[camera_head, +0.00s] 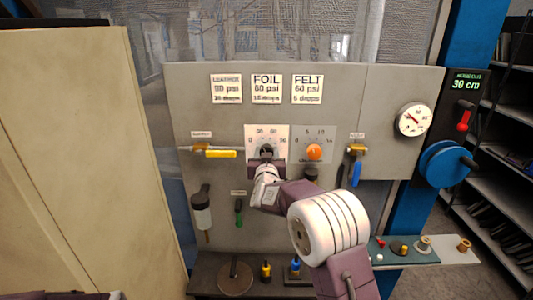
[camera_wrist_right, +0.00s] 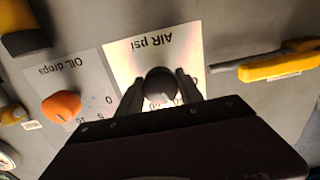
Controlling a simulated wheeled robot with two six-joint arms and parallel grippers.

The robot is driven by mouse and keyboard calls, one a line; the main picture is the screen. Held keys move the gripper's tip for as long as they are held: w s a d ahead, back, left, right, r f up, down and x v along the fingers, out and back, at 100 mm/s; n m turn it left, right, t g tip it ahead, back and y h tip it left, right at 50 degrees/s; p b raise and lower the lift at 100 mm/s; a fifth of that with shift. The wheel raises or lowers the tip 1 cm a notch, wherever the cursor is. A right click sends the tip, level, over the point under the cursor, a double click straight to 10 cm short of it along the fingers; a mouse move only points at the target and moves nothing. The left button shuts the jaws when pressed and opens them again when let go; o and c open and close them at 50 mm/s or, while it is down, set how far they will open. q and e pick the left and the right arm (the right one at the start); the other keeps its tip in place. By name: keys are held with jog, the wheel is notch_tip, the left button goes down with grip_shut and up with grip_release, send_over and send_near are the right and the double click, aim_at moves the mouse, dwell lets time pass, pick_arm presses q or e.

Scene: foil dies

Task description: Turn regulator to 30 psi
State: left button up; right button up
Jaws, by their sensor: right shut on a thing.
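The regulator's dark knob (camera_head: 266,151) sits on a white dial plate with psi numbers, in the middle of the grey panel (camera_head: 217,124). In the right wrist view the knob (camera_wrist_right: 159,84) lies between the two fingers of my right gripper (camera_wrist_right: 160,90), under the label "AIR psi". The gripper is shut on it, and it also shows in the head view (camera_head: 267,164). The fingers and wrist hide part of the dial, and I cannot read the knob's setting. A round white gauge (camera_head: 412,119) with a red needle is at the panel's right. My left gripper is not in view.
An orange oil knob (camera_head: 314,152) is just right of the regulator. A yellow-handled valve (camera_head: 220,153) is at left and a blue-handled valve (camera_head: 356,172) at right. A shelf (camera_head: 400,259) with small spools stands lower right. A blue wheel (camera_head: 443,165) is farther right.

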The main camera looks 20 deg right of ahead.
jog(key=shift+r, duration=0.25)
jog(key=o, duration=1.4)
jog(key=shift+f, duration=0.1)
jog(key=shift+s+a+f+b, duration=0.15)
jog(key=shift+s+b, duration=0.15)
jog(key=b+v, duration=0.3)
jog(key=v, duration=0.5)
jog(key=shift+s, duration=0.25)
